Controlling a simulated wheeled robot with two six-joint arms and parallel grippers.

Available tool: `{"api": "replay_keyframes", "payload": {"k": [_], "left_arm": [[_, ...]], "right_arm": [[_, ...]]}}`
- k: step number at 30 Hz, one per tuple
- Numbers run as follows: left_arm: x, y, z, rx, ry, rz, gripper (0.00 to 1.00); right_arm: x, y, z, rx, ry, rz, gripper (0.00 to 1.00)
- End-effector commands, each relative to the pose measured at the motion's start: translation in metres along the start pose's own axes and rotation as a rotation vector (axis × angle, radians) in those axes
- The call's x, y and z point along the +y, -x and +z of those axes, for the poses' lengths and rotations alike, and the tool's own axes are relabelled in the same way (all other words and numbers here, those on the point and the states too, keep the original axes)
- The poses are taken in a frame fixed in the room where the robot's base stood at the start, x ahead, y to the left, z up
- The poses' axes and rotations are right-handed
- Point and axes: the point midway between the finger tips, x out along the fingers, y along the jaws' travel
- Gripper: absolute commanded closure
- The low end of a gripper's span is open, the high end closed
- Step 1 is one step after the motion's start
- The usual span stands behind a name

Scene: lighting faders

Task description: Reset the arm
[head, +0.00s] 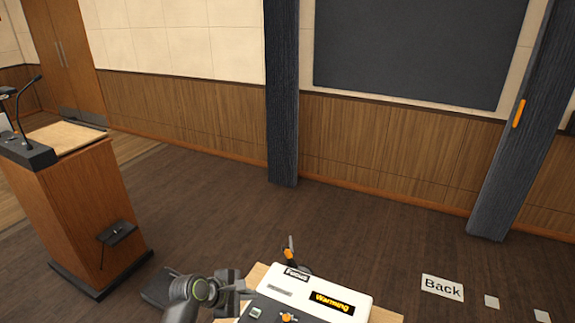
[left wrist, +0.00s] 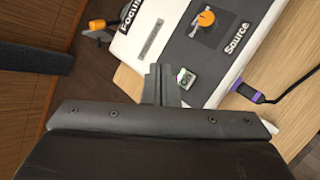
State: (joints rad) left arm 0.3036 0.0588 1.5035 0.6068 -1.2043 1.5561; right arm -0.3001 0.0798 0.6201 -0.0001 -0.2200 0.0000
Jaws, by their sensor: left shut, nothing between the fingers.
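My left arm comes in at the bottom of the head view. Its gripper (head: 238,284) is beside the left edge of a white and grey device (head: 330,280) on a wooden table top. In the left wrist view the left gripper (left wrist: 160,72) is shut and empty, its fingertips near the device's edge and a small green-lit switch (left wrist: 186,78). The device (left wrist: 140,40) carries the labels "Focus" and "Source", a slot, an orange knob (left wrist: 206,18) and a display (head: 332,302) reading "Warming". Whether the fingers touch the device, I cannot tell. My right gripper is not in view.
An orange-and-black lever (head: 289,252) stands at the device's back edge. A purple plug (left wrist: 247,92) with a black cable is at its side. A wooden lectern (head: 75,200) with microphones stands left. A "Back" floor sign (head: 442,288) lies right. The floor behind the table is clear.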

Motion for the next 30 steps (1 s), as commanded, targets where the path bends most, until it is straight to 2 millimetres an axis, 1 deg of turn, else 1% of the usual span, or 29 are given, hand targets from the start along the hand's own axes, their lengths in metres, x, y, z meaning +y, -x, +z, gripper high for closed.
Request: {"api": "replay_keyframes", "payload": {"k": [2,5,6,8,9,11,15,17,18,21,24,30], "left_arm": [[-0.013,0.005,-0.007,0.022,-0.05,-0.009,1.0],[-0.039,0.019,-0.021,0.071,-0.181,-0.031,1.0],[-0.053,0.026,-0.028,0.097,-0.248,-0.046,1.0],[-0.073,0.04,-0.037,0.136,-0.359,-0.072,1.0],[-0.088,0.05,-0.043,0.162,-0.433,-0.094,1.0],[-0.108,0.065,-0.051,0.2,-0.542,-0.13,1.0],[-0.153,0.105,-0.066,0.278,-0.791,-0.233,1.0],[-0.172,0.124,-0.071,0.307,-0.894,-0.285,1.0],[-0.183,0.138,-0.073,0.323,-0.962,-0.322,1.0],[-0.209,0.169,-0.076,0.355,-1.117,-0.416,1.0],[-0.228,0.196,-0.077,0.372,-1.238,-0.499,1.0],[-0.255,0.24,-0.075,0.382,-1.415,-0.64,1.0]], "right_arm": [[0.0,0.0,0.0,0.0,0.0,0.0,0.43],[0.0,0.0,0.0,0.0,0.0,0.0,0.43],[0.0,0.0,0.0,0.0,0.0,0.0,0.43],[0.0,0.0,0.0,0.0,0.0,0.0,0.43],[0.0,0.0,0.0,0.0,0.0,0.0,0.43],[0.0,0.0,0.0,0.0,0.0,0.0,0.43],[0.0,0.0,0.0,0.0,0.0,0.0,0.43],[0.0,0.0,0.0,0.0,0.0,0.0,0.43],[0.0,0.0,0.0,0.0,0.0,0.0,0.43],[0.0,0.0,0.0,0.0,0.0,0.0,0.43],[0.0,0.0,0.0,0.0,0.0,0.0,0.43],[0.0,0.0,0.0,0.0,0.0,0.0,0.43]]}}
